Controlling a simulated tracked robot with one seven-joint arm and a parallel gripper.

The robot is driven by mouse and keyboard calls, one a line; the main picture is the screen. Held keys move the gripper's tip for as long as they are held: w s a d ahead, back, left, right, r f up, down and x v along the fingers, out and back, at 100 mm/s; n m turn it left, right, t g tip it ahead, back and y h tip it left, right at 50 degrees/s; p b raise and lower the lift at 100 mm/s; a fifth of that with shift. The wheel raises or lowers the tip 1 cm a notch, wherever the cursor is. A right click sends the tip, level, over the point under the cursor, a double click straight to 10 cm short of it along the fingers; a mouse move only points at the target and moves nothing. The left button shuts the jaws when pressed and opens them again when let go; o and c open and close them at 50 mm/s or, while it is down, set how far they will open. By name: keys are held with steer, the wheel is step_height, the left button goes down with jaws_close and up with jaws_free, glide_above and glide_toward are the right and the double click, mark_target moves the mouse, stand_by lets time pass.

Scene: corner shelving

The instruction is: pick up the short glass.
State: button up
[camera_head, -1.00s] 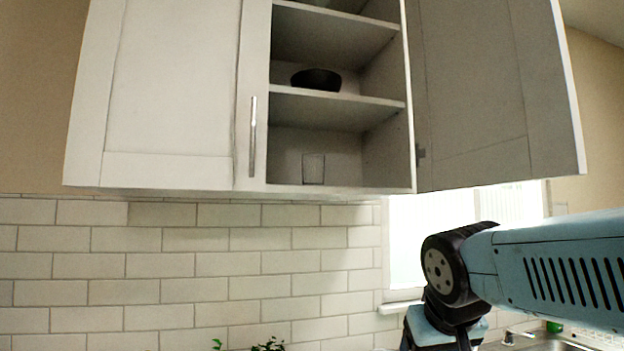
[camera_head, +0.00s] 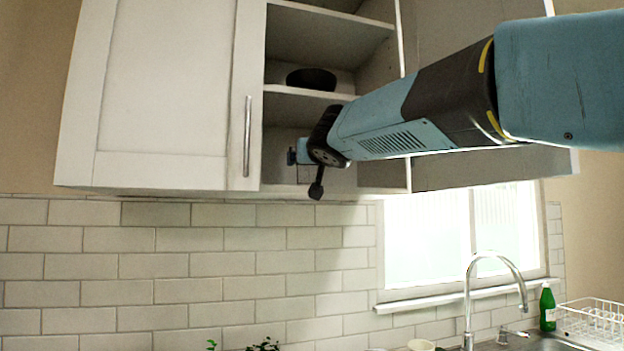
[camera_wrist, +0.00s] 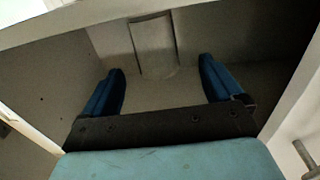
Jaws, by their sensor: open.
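The short glass (camera_wrist: 153,45) is a clear, hard-to-see tumbler inside the bottom compartment of the open cabinet, shown in the wrist view. My gripper (camera_wrist: 162,66) has its two blue fingers spread wide, with nothing held between them. In that picture the glass sits between and beyond the fingertips, a little left of the middle of the gap. I see no contact, and the exact depth gap cannot be told.
A dark bowl (camera_head: 312,79) sits on the shelf above (camera_head: 290,91). The cabinet's side walls and frame edges surround my gripper closely. A shut door (camera_head: 165,90) is at left, the open door (camera_head: 505,172) at right behind my arm. A faucet (camera_head: 497,262) and green bottle (camera_head: 547,307) stand below.

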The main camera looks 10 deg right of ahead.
steer(key=shift+w+a, duration=0.15)
steer(key=shift+w, duration=2.1)
steer(key=shift+w+a, duration=0.15)
steer(key=shift+w, duration=2.05)
steer(key=c, duration=1.3)
steer(key=shift+o, duration=0.2)
